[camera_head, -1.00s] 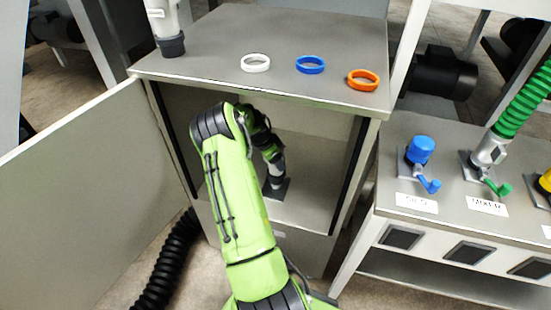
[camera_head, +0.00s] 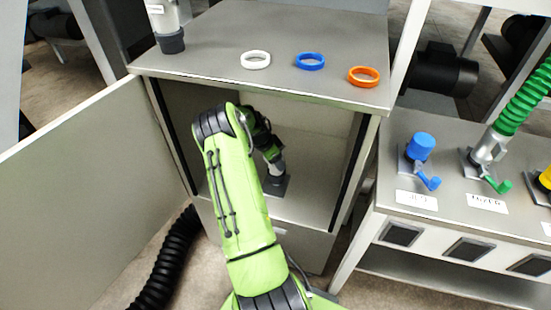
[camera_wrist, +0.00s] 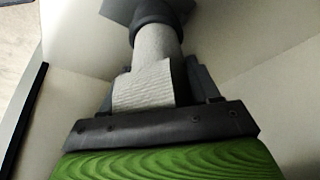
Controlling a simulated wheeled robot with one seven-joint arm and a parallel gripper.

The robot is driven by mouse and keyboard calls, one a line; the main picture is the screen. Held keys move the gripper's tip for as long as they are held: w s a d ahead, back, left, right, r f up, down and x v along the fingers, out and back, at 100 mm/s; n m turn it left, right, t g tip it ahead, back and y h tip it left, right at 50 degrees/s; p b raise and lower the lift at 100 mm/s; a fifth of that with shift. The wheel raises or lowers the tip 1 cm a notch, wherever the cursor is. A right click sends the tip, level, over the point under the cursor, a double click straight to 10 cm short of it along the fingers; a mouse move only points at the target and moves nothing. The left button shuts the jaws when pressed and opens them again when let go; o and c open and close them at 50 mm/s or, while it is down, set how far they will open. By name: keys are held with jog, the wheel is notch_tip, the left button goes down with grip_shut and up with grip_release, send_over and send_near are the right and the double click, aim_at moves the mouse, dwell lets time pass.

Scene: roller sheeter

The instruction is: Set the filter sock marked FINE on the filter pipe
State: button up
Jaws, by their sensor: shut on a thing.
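My gripper (camera_wrist: 155,82) is shut on a pale, ribbed, sock-like sleeve (camera_wrist: 147,88), with a dark finger on either side. I take this sleeve to be the filter sock; no FINE marking is readable. Beyond the fingers the pale cylinder meets a dark collar (camera_wrist: 155,17) on a grey base plate (camera_wrist: 118,8). I cannot tell where the sleeve ends and the filter pipe begins, or how far one is over the other. In the head view, my arm reaches into the open cabinet, and the pale cylinder (camera_head: 275,167) stands above a dark base (camera_head: 274,185) on its floor.
The cabinet (camera_head: 205,60) has its door (camera_head: 90,180) swung open to the left. White (camera_head: 255,60), blue (camera_head: 310,62) and orange (camera_head: 363,76) rings lie on its top. A side bench (camera_head: 480,240) with valves stands right. A black hose (camera_head: 165,260) runs below.

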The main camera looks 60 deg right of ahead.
jog(key=shift+f, duration=0.65)
dwell(0.4)
jog(key=o, duration=1.3)
jog(key=p+v, duration=0.2)
jog(key=v, duration=0.5)
jog(key=shift+r, duration=0.25)
jog(key=shift+w+a, duration=0.1)
